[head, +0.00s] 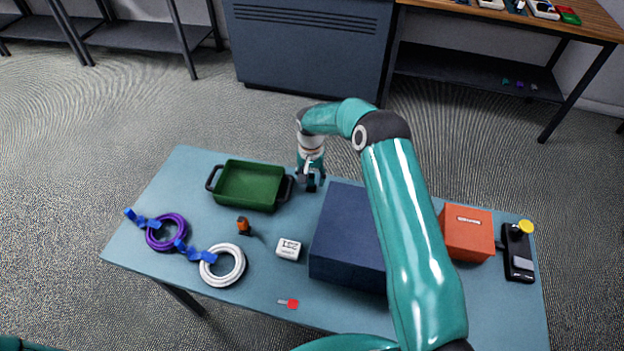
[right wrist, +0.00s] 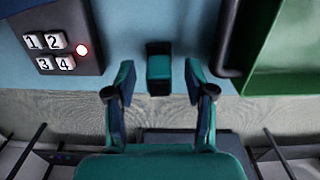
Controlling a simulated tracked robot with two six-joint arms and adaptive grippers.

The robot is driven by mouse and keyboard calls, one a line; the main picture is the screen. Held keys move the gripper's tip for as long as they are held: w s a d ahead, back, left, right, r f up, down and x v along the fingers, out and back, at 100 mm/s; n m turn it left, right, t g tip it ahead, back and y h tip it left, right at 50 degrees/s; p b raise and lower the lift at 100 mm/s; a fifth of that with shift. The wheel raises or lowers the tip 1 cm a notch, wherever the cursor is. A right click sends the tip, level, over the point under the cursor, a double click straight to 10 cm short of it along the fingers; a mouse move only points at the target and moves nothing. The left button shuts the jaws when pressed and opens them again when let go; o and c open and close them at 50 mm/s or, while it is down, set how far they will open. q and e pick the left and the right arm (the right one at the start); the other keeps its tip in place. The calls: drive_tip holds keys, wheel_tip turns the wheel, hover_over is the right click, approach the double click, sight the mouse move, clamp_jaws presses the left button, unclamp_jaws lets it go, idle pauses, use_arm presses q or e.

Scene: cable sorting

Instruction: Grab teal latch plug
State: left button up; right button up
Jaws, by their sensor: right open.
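The teal latch plug (right wrist: 158,68) shows in the right wrist view as a small block with a teal face and dark ends, on the blue table. My right gripper (right wrist: 158,80) is open, with one finger on each side of the plug and visible gaps between. In the head view my right gripper (head: 311,184) points down at the table's far edge, between the green tray and the navy box. There the plug cannot be told apart from the fingers. My left gripper is not in view.
A green tray (head: 250,164) stands left of the gripper, a navy box (head: 345,228) right. The wrist view shows numbered buttons (right wrist: 50,50) and a red light. Purple (head: 181,233) and white cable coils (head: 241,264), an orange-black plug (head: 243,226) and an orange box (head: 467,235) lie nearer.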

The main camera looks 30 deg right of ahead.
drive_tip(key=shift+f, duration=0.45)
drive_tip(key=shift+c, duration=0.3)
clamp_jaws()
drive_tip(key=shift+r, duration=0.1)
